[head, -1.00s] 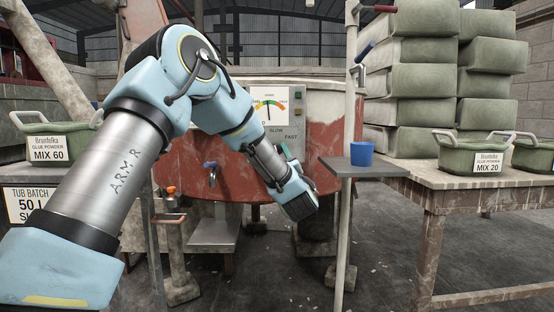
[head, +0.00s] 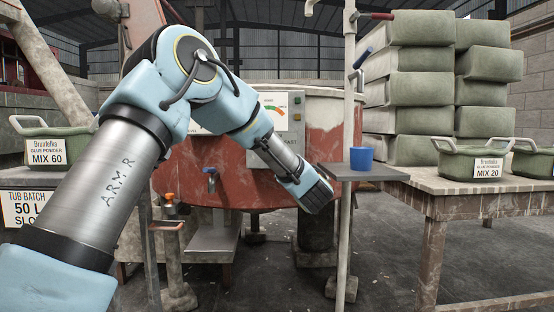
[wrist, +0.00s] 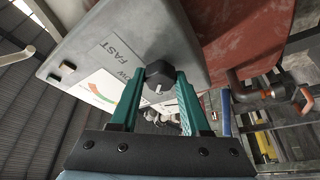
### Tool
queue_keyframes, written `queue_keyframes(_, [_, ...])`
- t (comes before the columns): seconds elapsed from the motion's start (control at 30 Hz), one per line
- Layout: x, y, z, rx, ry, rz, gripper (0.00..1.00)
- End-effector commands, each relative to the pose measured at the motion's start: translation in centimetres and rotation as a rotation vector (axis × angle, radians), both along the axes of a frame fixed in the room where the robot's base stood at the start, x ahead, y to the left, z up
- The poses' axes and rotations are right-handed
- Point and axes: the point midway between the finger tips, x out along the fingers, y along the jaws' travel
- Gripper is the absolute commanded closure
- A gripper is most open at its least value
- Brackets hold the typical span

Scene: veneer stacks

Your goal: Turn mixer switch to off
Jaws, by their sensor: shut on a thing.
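The mixer switch (wrist: 158,76) is a dark faceted knob on a grey control panel (wrist: 165,35), beside the printed word FAST. In the wrist view my gripper (wrist: 160,80) has its two teal fingers on either side of the knob, shut on it. Part of a coloured dial shows at the panel's left. In the head view the panel (head: 297,128) is on the red and white mixer drum (head: 330,135). My forearm covers much of the panel there, hiding the switch and fingers. The OFF mark is not visible.
A post with a small grey shelf (head: 340,172) and a blue cup (head: 361,158) stands close right of my wrist. Green tubs stand on both side tables (head: 450,182).

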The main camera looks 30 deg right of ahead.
Motion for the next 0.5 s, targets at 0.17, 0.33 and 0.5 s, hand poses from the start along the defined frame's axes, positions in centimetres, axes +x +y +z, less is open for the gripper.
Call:
queue_keyframes(0.17, [0.03,0.03,-0.05,-0.001,0.001,0.000,1.00])
queue_keyframes(0.33, [0.03,0.04,-0.04,0.000,0.001,0.001,0.45])
queue_keyframes(0.5, [0.03,0.03,-0.02,0.000,0.000,0.000,0.26])
